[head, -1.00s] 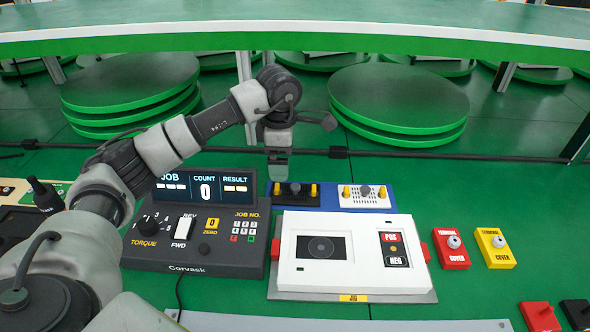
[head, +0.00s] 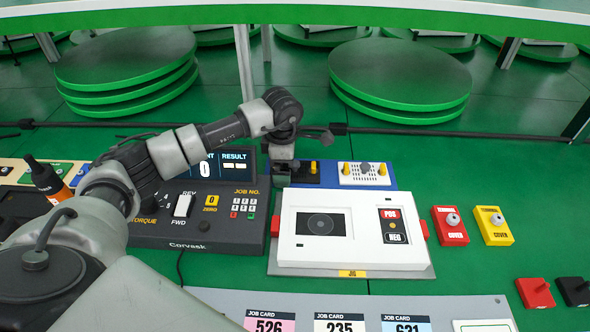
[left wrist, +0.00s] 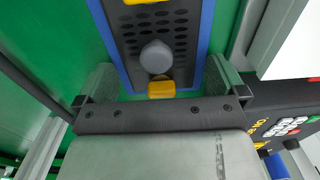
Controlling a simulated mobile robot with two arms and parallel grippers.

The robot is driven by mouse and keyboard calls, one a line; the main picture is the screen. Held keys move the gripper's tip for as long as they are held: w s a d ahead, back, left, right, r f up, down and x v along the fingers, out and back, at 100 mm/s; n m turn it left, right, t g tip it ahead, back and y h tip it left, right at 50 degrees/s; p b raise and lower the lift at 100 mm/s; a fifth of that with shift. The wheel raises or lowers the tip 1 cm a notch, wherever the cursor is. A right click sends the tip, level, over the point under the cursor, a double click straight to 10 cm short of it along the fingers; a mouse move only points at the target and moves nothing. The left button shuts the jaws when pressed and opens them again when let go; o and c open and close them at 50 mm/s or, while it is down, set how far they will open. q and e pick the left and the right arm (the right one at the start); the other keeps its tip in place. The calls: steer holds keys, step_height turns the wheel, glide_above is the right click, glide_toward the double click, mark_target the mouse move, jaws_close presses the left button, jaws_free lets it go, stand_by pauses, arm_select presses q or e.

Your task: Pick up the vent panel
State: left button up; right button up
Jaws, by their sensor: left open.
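A dark panel (head: 305,176) with a grey knob and yellow knobs lies on a blue tray (head: 331,185), partly hidden by my left gripper (head: 283,172). In the left wrist view this dark panel (left wrist: 178,35) shows rows of oval vent holes. A white panel (head: 363,174) with small holes, a grey knob and yellow knobs lies beside it on the right. My left gripper is open above the dark panel. In the left wrist view its fingers (left wrist: 161,82) are on either side of the grey knob, apart from it. My right gripper is out of view.
A white jig box (head: 354,252) stands in front of the tray. A black torque controller (head: 215,225) stands on the left, under my arm. Red (head: 450,226) and yellow (head: 493,226) terminal covers lie on the right. Job cards (head: 339,322) lie at the front.

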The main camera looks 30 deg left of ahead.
arm_select(q)
steer(key=c, duration=0.9)
